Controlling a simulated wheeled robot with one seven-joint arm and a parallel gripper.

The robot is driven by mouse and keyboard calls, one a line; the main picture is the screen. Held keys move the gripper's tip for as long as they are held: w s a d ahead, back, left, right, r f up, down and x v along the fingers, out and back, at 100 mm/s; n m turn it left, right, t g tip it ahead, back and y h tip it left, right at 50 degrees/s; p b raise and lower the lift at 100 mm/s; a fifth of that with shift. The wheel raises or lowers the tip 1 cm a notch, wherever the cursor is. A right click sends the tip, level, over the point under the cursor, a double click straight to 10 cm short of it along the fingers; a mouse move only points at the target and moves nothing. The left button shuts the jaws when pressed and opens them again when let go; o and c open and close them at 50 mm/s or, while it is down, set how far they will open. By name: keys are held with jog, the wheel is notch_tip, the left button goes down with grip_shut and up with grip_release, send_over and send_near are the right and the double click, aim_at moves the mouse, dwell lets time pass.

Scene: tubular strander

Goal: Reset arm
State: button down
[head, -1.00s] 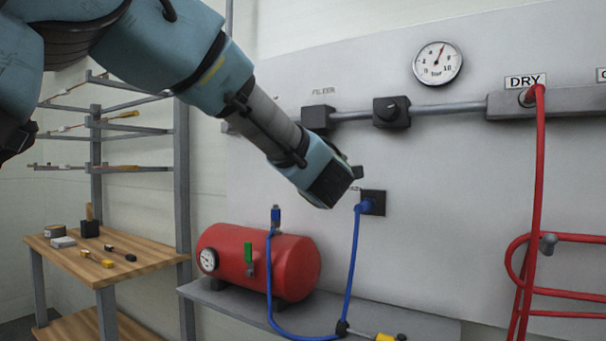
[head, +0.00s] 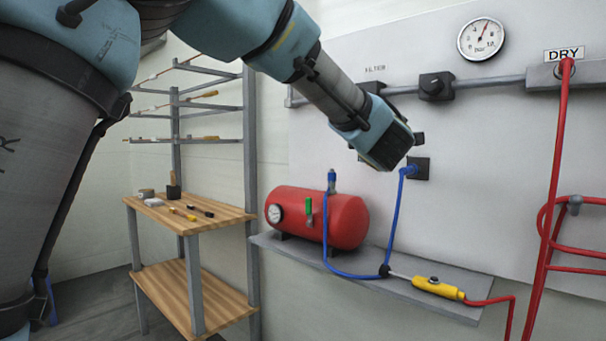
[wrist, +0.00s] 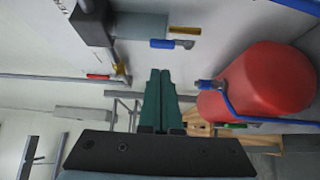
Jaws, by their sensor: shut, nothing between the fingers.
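My gripper (wrist: 161,85) shows in the wrist view with its two dark green fingers together and nothing between them. In the head view my arm reaches from the upper left toward the wall panel, and its end is in front of the panel, above and right of the red tank (head: 345,218). The fingers are hidden in the head view. The red tank also shows at the right of the wrist view (wrist: 262,82), apart from the fingers.
A blue hose (head: 398,215) runs from the tank to a black wall socket (head: 421,168). A yellow tool (head: 438,289) lies on the grey shelf (head: 400,303). Red hoses (head: 556,150) hang at the right. A wooden bench (head: 215,217) stands at the left.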

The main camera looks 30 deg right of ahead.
jog(key=w+a+f+m+g+p, duration=0.2)
jog(key=w+a+f+m+p, duration=0.25)
jog(key=w+a, duration=0.6)
jog(key=w+a+f+m+g+y+p, duration=0.1)
jog(key=w+a+f+m+g+y, duration=0.1)
jog(key=a+f, duration=0.35)
jog(key=w+a+f+m+g+y+p, duration=0.1)
jog(key=w+a+f+m+y, duration=0.15)
jog(key=a, duration=0.65)
jog(key=s+a+f+m+g+y+p, duration=0.1)
jog(key=s+a+f+g, duration=0.15)
jog(key=a, duration=0.55)
jog(key=s+a+f+g+y+p, duration=0.15)
jog(key=a+f, duration=0.25)
jog(key=a, duration=0.5)
jog(key=s+a+f+g+y+p, duration=0.1)
jog(key=s+a+f+g, duration=0.1)
jog(key=s+a, duration=0.3)
jog(key=s+a+f+m+g+y+p, duration=0.1)
jog(key=s+a+f+g+y, duration=0.1)
jog(key=s+a, duration=0.4)
jog(key=a, duration=0.4)
jog(key=shift+a+f+m, duration=0.3)
jog(key=shift+a, duration=0.05)
jog(key=shift+s, duration=0.15)
